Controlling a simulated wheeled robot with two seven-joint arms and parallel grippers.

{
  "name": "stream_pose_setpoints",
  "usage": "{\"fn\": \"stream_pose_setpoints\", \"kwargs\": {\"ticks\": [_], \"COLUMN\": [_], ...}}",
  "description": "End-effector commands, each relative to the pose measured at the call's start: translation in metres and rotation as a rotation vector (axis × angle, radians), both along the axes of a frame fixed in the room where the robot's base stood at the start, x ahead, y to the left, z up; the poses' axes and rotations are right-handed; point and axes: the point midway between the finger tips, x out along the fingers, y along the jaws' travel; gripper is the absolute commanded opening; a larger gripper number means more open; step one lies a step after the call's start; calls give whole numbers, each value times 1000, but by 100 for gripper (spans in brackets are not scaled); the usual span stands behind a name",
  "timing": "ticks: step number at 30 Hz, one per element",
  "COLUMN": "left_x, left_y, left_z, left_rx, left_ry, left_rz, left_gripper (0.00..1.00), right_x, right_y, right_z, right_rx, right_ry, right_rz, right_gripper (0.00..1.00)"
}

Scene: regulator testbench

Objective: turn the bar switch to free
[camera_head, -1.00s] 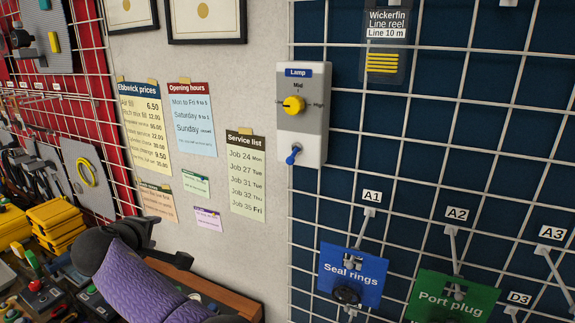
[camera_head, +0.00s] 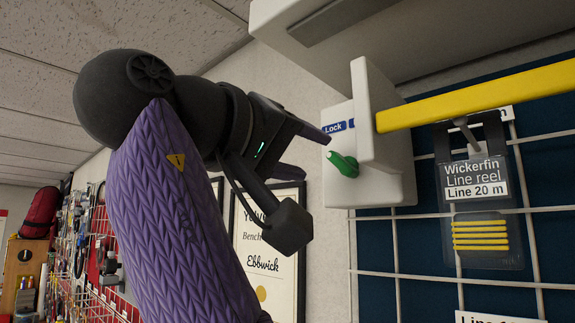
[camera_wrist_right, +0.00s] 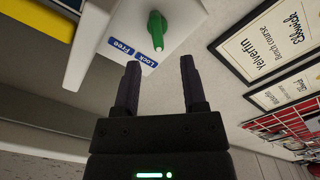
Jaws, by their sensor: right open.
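The bar switch is a green knob (camera_head: 343,164) on the side of a white box (camera_head: 385,190). In the head view a blue Lock label (camera_head: 334,127) sits above it, with a second label mostly hidden. The right wrist view shows the green knob (camera_wrist_right: 157,30), its narrow end nearer the Lock label (camera_wrist_right: 147,60) than the Free label (camera_wrist_right: 127,47). My right gripper (camera_head: 312,152) is open and empty, just left of the knob and apart from it. In the right wrist view its fingertips (camera_wrist_right: 160,62) lie below the knob. My left gripper is not in view.
A yellow bar (camera_head: 480,95) runs right from the white box. A white housing (camera_head: 350,35) overhangs above. A line reel pack (camera_head: 480,200) hangs on the wire grid at right. Framed certificates (camera_head: 270,240) hang on the wall behind my arm.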

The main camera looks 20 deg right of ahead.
Motion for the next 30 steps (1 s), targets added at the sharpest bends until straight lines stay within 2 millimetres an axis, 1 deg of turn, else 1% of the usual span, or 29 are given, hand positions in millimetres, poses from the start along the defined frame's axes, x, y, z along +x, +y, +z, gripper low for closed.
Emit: {"fn": "stream_pose_setpoints", "kwargs": {"ticks": [1, 3, 7, 11, 17, 20, 21, 23, 24, 25, 30], "left_x": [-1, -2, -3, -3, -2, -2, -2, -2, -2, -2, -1], "left_y": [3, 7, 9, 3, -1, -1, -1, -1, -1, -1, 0], "left_z": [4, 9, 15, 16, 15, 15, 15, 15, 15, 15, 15], "left_rx": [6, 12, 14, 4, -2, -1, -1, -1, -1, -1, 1], "left_ry": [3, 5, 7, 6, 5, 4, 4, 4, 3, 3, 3], "left_rz": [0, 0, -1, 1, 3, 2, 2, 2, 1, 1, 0], "left_gripper": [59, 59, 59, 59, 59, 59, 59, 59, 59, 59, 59], "right_x": [4, 11, 19, 22, 23, 23, 23, 23, 23, 23, 23], "right_y": [-12, -27, -46, -53, -53, -53, -53, -53, -53, -53, -53], "right_z": [2, 2, 2, 1, 0, 0, 0, 0, 0, 0, 0], "right_rx": [2, 2, 2, -1, -1, -1, -1, -1, -1, -1, -1], "right_ry": [1, 2, 3, 2, 2, 2, 2, 2, 2, 2, 2], "right_rz": [-5, -4, -1, 0, 1, 0, 0, 0, 0, 0, 1], "right_gripper": [54, 54, 54, 54, 54, 35, 27, 14, 6, 0, 0]}}
